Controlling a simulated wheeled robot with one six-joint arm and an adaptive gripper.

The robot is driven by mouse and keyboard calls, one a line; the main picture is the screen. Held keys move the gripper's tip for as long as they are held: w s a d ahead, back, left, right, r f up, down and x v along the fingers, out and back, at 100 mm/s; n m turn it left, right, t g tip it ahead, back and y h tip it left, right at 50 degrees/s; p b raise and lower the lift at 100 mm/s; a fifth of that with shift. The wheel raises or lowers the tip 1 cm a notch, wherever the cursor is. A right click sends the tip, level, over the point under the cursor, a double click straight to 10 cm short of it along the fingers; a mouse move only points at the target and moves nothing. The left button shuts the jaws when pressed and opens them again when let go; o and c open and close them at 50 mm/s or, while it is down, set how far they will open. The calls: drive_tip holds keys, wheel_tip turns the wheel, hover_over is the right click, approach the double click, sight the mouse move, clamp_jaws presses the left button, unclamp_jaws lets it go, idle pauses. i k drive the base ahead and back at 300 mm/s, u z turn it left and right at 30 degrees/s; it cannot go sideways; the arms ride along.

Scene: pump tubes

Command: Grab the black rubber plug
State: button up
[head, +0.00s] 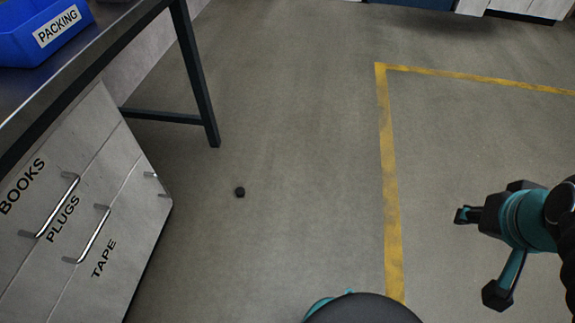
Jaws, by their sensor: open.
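A small black plug (240,192) lies on the grey floor, left of the middle of the head view, beside the drawer cabinet. It looks dark and short, with clear floor around it. My gripper (464,215) is at the right of the view, dark and teal, pointing left. It is open with nothing seen between its fingers, well apart from the plug; its fingers show only in part.
A workbench (110,32) with a blue PACKING bin (30,28) stands at the upper left. Its dark leg (196,75) reaches the floor behind the plug. A drawer cabinet (85,215) has protruding handles. A yellow line (389,180) crosses open floor.

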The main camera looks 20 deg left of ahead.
sight(240, 192)
drive_tip(key=u, duration=0.05)
drive_tip(key=i, duration=1.1)
drive_tip(key=u, duration=1.15)
drive_tip(key=i, duration=0.7)
drive_tip(key=u, duration=0.7)
